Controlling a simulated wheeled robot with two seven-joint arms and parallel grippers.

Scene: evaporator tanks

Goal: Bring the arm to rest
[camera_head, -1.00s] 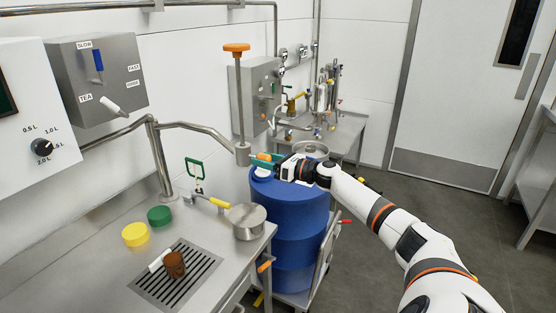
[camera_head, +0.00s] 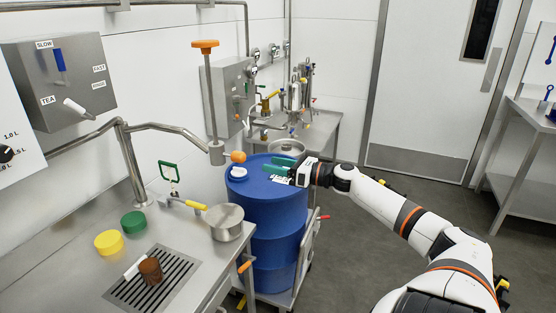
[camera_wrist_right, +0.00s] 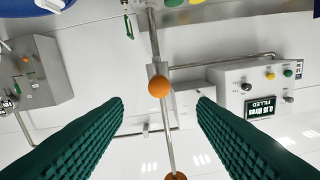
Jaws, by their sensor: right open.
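My right arm (camera_head: 395,210) reaches in from the lower right over the blue drum (camera_head: 268,212). Its gripper (camera_head: 268,170) has green fingers, points left and is above the drum top. In the right wrist view the gripper (camera_wrist_right: 160,99) has its two ribbed fingers wide apart with nothing held between them. An orange ball (camera_head: 238,156) sits at the lower end of the upright rod, left of the fingertips and apart from them. The same orange ball shows in the wrist view (camera_wrist_right: 159,86), beyond the fingers. My left gripper is not in view.
The floor (camera_head: 385,240) beyond my arm is open, with a shelf (camera_head: 525,160) at right.

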